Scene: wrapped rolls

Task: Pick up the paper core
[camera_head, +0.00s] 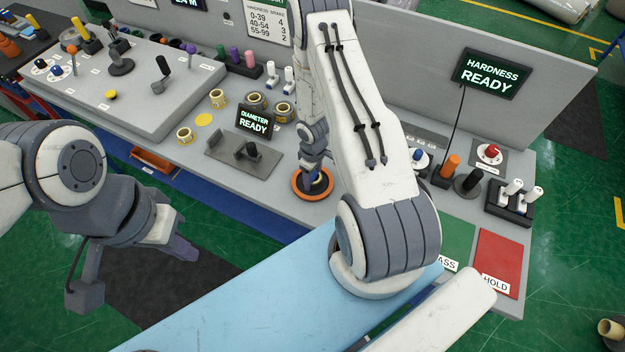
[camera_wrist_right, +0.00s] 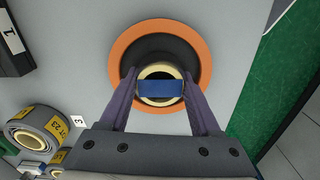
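A cream paper core (camera_wrist_right: 160,72) stands in the black centre of an orange-rimmed round base (camera_wrist_right: 200,38) in the right wrist view. A blue band or block (camera_wrist_right: 160,89) crosses the core. My right gripper (camera_wrist_right: 161,80) has its purple fingers on either side of the core, apart from each other; whether they press on it I cannot tell. In the head view my right gripper (camera_head: 312,178) points down over the orange-rimmed base (camera_head: 298,192) and hides most of the core. My left gripper (camera_head: 184,250) hangs at the left, away from the table; its opening is unclear.
Several cream-cored rolls (camera_head: 218,98) lie on the grey table, left of my right arm. A diameter display (camera_head: 254,122) and a grey fixture (camera_head: 245,153) stand near them. A red HOLD pad (camera_head: 498,258) is at the right. A labelled roll (camera_wrist_right: 38,130) is at the wrist view's left.

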